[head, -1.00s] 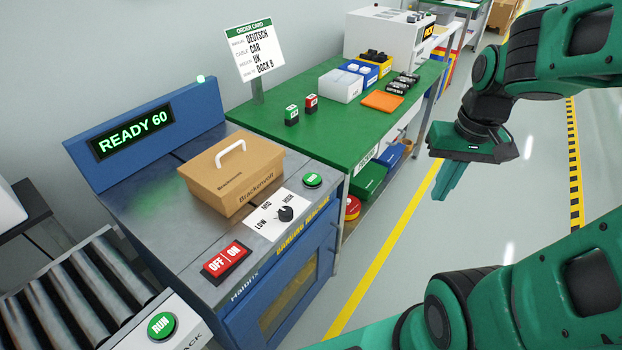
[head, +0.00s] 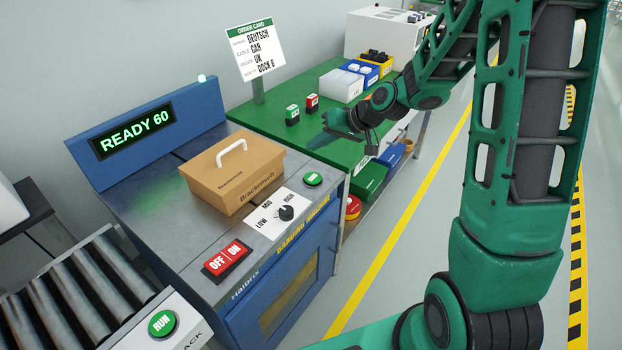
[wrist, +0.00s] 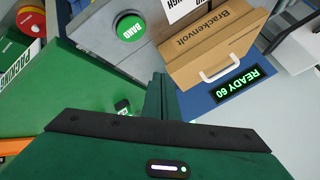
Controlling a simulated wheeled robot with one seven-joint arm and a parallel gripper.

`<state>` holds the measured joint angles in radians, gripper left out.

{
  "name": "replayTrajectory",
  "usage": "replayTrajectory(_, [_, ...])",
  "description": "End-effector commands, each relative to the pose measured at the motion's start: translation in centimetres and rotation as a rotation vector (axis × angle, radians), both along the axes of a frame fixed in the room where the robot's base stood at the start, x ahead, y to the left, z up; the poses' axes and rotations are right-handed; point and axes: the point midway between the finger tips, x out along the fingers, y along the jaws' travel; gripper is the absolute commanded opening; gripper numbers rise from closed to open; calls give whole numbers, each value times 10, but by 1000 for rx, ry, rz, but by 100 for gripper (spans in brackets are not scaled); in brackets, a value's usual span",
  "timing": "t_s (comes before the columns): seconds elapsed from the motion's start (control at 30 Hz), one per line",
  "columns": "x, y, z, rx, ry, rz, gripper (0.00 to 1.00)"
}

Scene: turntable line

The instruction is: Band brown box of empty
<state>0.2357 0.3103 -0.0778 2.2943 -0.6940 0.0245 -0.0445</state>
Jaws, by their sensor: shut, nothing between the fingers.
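The brown box (head: 232,178), marked Brackenvolt with a white handle on its lid, sits closed on the banding machine's metal top (head: 165,205). No band shows on its visible faces. The machine's display (head: 132,132) reads READY 60. The green BAND button (head: 313,179) is right of the box, near the LOW/MID/HIGH knob (head: 287,213) and the red OFF/ON switch (head: 225,261). My gripper (head: 322,138) is shut and empty, over the green table's near edge, above and right of the BAND button. The wrist view shows its closed fingers (wrist: 162,95) between the button (wrist: 128,25) and the display (wrist: 236,84).
The green table (head: 262,118) holds small green and red blocks, a white bin (head: 341,86) and blue and yellow bins. An order card (head: 255,50) stands at its back. A roller conveyor (head: 75,295) with a RUN button (head: 162,323) is at lower left. The floor at right is open.

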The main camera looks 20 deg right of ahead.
Motion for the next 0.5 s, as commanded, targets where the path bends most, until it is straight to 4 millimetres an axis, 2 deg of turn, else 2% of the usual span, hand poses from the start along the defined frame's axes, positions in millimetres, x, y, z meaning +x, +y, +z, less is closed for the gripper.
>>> replayTrajectory(0.3, [0, -2, -2, -2, 2, -2, 0])
replayTrajectory(0.5, [-1, -2, -17, -1, 4, -3, 0])
